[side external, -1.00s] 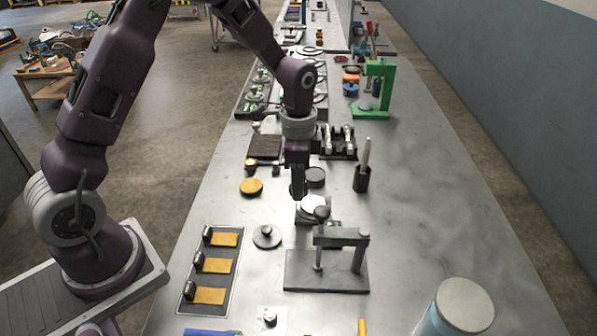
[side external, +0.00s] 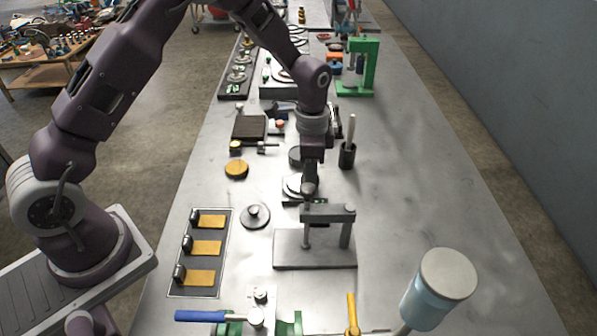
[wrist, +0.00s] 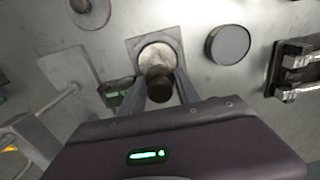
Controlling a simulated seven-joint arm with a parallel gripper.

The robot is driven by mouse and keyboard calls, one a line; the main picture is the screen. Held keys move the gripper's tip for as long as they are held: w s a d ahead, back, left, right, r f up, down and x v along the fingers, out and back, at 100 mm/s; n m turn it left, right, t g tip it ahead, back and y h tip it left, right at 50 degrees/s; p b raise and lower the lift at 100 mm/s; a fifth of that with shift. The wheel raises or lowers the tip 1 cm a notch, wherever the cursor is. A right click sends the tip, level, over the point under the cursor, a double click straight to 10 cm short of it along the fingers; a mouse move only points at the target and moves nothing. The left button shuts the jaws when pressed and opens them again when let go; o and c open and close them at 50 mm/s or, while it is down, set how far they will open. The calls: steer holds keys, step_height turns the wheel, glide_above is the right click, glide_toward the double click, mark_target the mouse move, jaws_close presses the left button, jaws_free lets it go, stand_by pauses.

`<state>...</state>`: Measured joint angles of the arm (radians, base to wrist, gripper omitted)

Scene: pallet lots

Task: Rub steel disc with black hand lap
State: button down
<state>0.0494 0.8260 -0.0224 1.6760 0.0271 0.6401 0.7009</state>
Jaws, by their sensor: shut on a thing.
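The steel disc (wrist: 155,56) is pale and round and sits on a square plate. In the side view the disc (side external: 294,185) is partly behind my gripper. My gripper (side external: 309,188) points down at the disc's right edge. In the wrist view my gripper (wrist: 160,92) is shut on a dark rounded knob, which I take to be the black hand lap (wrist: 159,83). The knob overlaps the disc's near edge. The underside is hidden, so I cannot tell whether it touches the disc.
A grey stand with a crossbar (side external: 328,212) is close in front. A dark round disc (side external: 296,156) is behind, and a knobbed grey disc (side external: 255,215) and a yellow disc (side external: 236,169) are to the left. A cup with a stick (side external: 347,156) is at right.

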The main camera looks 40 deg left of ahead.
mark_target(285, 185)
steer(key=shift+w+d, duration=0.4)
steer(key=shift+s+a, duration=2.45)
steer(key=shift+w+a, duration=0.1)
steer(key=shift+w, duration=0.15)
steer(key=shift+w+d, duration=2.4)
steer(key=shift+d, duration=0.1)
steer(key=shift+s+a, duration=2.4)
steer(key=shift+a, duration=0.1)
steer(key=shift+s+a+r, duration=0.1)
steer(key=shift+s, duration=0.05)
step_height(285, 185, up, 8)
